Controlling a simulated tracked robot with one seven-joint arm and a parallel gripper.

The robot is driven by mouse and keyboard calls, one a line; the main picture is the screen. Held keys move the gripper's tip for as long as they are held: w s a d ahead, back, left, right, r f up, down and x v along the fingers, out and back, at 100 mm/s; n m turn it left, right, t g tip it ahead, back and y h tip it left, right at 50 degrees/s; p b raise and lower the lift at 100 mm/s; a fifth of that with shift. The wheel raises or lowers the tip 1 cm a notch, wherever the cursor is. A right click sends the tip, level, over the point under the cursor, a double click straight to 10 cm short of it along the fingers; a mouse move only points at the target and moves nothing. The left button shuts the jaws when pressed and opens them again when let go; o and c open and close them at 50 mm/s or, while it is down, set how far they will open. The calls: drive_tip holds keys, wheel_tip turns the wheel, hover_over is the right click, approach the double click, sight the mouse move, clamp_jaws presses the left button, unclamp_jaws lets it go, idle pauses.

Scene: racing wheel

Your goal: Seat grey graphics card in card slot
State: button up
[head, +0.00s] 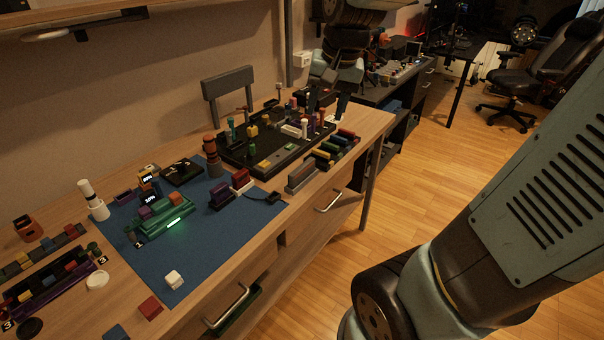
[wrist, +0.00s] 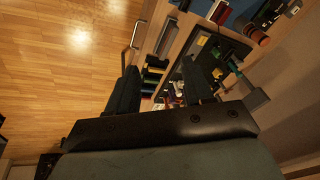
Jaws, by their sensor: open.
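My gripper (head: 322,92) hangs over the right part of a black board (head: 235,155) on the bench in the head view. In the wrist view its two dark fingers stand apart with nothing held between them (wrist: 163,88). A rack of coloured blocks or cards (head: 325,158) stands at the board's front right; it also shows between the fingers in the wrist view (wrist: 153,75). A greyish-brown block (head: 301,172) sits at its near end; I cannot tell whether this is the grey graphics card. The board bears several small parts, and I cannot pick out the card slot.
A blue mat (head: 215,232) with a green lit part (head: 168,218) lies on the left of the bench. A grey upright panel (head: 228,81) stands behind the board. Drawer handles (head: 228,307) stick out at the bench front.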

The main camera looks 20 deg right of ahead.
drive_tip(key=w+f+m+g, duration=0.1)
drive_tip(key=w+f+m, duration=0.2)
drive_tip(key=w+f, duration=0.35)
drive_tip(key=m+g, duration=0.2)
drive_tip(key=m, duration=0.1)
approach(302, 165)
drive_tip(key=shift+h, duration=0.4)
drive_tip(key=f, duration=0.7)
drive_tip(key=a+f, duration=0.1)
drive_tip(key=f, duration=0.3)
drive_tip(key=shift+s, duration=0.1)
drive_tip(key=shift+c, duration=0.4)
clamp_jaws()
